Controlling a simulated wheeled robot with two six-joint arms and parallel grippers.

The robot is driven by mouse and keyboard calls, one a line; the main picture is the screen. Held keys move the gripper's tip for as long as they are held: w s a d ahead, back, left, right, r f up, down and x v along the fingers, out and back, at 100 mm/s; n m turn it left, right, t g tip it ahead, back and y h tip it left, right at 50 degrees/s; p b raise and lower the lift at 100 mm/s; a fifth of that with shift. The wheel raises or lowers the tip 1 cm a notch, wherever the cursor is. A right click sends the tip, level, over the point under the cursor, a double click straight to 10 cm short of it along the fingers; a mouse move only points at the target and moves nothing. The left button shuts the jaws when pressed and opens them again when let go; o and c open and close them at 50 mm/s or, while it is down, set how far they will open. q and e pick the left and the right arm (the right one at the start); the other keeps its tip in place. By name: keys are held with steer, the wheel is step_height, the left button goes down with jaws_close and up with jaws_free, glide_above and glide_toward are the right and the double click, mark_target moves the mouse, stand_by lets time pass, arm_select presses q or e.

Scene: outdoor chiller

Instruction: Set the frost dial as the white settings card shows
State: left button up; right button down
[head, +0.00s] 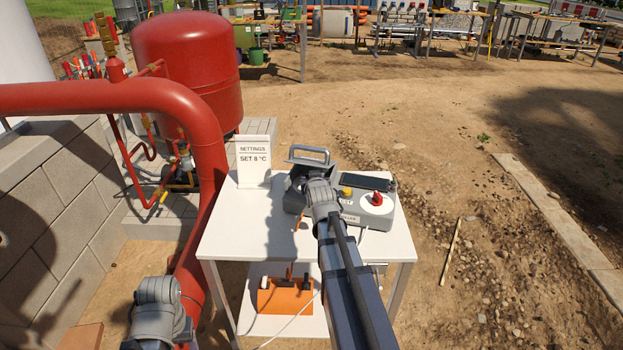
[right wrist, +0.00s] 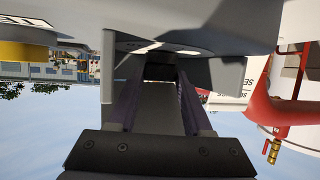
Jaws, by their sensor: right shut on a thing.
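The white settings card (head: 253,162) stands upright at the back left of the white table and reads "SET 8 °C". The grey controller box (head: 349,213) sits to its right. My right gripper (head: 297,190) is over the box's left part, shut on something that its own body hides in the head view. In the right wrist view the fingers (right wrist: 160,75) close at a grey part below a round face with white markings (right wrist: 170,47), seen upside down. I cannot read the frost dial's setting. My left gripper is out of view.
The box also carries a yellow button (head: 347,191), a red knob (head: 377,198) on a white disc, a dark panel (head: 380,183) and a grey handle (head: 309,151). A red pipe (head: 206,150) runs left of the table. An orange object (head: 285,298) lies on the lower shelf.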

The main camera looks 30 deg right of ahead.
steer(key=shift+f, duration=0.1)
steer(key=shift+c, duration=1.6)
jaws_free()
steer(key=shift+a+m+h, duration=0.1)
steer(key=shift+m+h, duration=0.2)
